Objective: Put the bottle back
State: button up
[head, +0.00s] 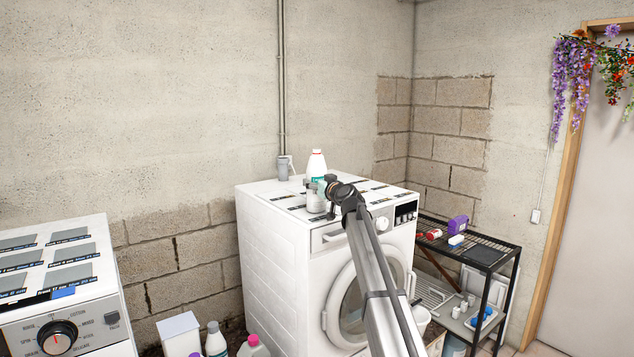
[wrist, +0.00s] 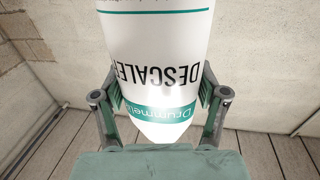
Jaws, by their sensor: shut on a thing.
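A white bottle (head: 317,163) with a green label shows above the white washing machine (head: 262,215) in the head view. In the wrist view the bottle (wrist: 158,55) reads "DESCALER", upside down in the picture. My gripper (head: 317,188) is shut on it, with one finger on each side of the bottle in the wrist view (wrist: 160,100). Dark labelled patches mark that top.
A second white machine (head: 113,320) with grey labelled squares stands at left. Several bottles, one with a pink cap (head: 253,341), stand low between the machines. A black rack (head: 480,250) with a purple item (head: 457,225) stands at right. A grey pipe rises behind the washing machine.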

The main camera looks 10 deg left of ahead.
jog(key=shift+f+b, duration=0.15)
jog(key=shift+b, duration=0.15)
jog(key=o, duration=1.4)
jog(key=shift+r, duration=0.2)
jog(key=b+v, duration=0.3)
jog(key=v, duration=0.9)
